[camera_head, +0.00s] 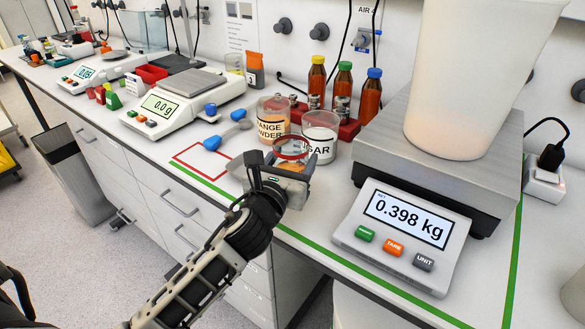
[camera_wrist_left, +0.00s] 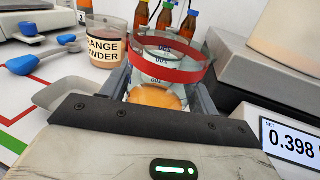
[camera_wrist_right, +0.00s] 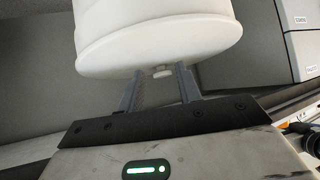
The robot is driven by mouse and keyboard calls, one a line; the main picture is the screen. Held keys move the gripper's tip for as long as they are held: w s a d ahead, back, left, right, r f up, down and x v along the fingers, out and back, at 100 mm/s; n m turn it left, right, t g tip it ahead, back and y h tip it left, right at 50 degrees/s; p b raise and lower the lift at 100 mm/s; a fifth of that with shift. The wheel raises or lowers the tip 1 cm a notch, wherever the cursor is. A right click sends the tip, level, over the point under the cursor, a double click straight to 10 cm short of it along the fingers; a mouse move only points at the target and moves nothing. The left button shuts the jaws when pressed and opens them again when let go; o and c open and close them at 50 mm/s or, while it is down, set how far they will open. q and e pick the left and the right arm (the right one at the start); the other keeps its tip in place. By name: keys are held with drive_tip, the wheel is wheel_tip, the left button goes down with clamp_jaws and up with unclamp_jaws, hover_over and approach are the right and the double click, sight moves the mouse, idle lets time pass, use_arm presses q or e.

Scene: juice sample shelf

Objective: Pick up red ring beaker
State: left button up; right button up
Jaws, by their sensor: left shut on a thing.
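The red ring beaker (camera_head: 291,149) is a clear glass with a red band near its top. In the left wrist view the red ring beaker (camera_wrist_left: 165,72) shows dark graduation marks and orange powder at the bottom. My left gripper (camera_head: 282,172) is shut on it, with one finger on each side; the gripper also shows in the left wrist view (camera_wrist_left: 158,98). In the head view the gripper hides the beaker's lower part. My right gripper (camera_wrist_right: 160,90) shows only in the right wrist view, with its fingers apart and a white round container (camera_wrist_right: 158,38) beyond them.
The orange powder jar (camera_head: 272,124) and sugar jar (camera_head: 320,133) stand just behind the beaker. A large scale (camera_head: 445,170) bearing a white bucket (camera_head: 470,75) is at right. Blue-ended scoops (camera_head: 228,137) and a red outlined square (camera_head: 192,174) lie left.

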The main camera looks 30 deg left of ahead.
sight(291, 152)
use_arm(q)
drive_tip(key=s+r, duration=0.1)
drive_tip(key=s+d+r, duration=0.1)
drive_tip(key=r, duration=0.1)
drive_tip(key=s+r+p, duration=0.1)
drive_tip(key=shift+s+d+r, duration=0.35)
drive_tip(key=shift+r, duration=0.05)
drive_tip(key=s+d+r+p, duration=0.1)
drive_tip(key=s+d+r, duration=0.2)
drive_tip(key=s, duration=0.5)
drive_tip(key=shift+s+d+r, duration=0.3)
drive_tip(key=shift+d+r, duration=0.1)
drive_tip(key=shift+r, duration=0.1)
